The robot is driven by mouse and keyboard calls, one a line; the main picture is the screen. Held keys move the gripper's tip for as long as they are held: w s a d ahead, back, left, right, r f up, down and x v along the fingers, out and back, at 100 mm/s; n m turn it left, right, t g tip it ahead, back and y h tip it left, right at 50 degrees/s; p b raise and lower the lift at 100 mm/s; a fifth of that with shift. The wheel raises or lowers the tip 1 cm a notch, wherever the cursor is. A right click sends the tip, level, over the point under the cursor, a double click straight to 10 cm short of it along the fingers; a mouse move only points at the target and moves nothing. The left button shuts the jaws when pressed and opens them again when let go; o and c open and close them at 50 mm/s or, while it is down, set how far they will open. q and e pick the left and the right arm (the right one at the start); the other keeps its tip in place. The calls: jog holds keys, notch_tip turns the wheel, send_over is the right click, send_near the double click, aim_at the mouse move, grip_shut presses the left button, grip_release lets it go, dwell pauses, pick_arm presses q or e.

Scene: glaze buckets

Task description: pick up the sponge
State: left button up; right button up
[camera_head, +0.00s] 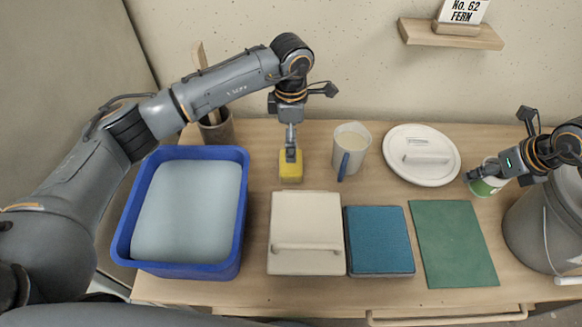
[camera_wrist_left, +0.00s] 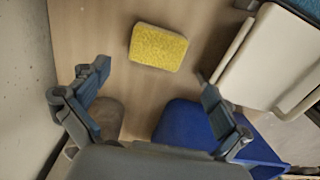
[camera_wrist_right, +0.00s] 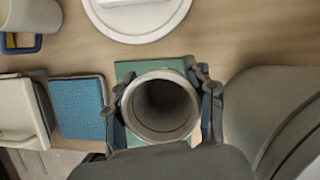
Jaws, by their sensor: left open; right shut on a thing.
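The yellow sponge (camera_head: 291,172) lies on the table between the pale lidded box and the back wall. It also shows in the left wrist view (camera_wrist_left: 158,48), beyond the fingertips. My left gripper (camera_head: 291,153) points down above the sponge, open and not closed around it; the head view shows it overlapping the sponge's far part. In the left wrist view the open jaws (camera_wrist_left: 152,73) have nothing between them. My right gripper (camera_head: 484,178) is shut on a white and green can (camera_head: 488,187), whose open dark mouth shows in the right wrist view (camera_wrist_right: 160,105).
A blue tub (camera_head: 240,215) stands left of the sponge, and a jug with a blue handle (camera_head: 352,148) stands to its right. A cup with wooden tools (camera_head: 218,130), a white round lid (camera_head: 420,155), a blue block (camera_head: 378,240), a green mat (camera_head: 453,243) and a grey bucket (camera_head: 535,225) surround.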

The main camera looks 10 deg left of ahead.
aim_at(291, 166)
pick_arm(q)
jog(key=f, duration=0.9)
jog(key=shift+w+f, duration=0.1)
jog(key=shift+w, duration=0.1)
jog(key=shift+c, duration=0.2)
jog(key=c, duration=0.8)
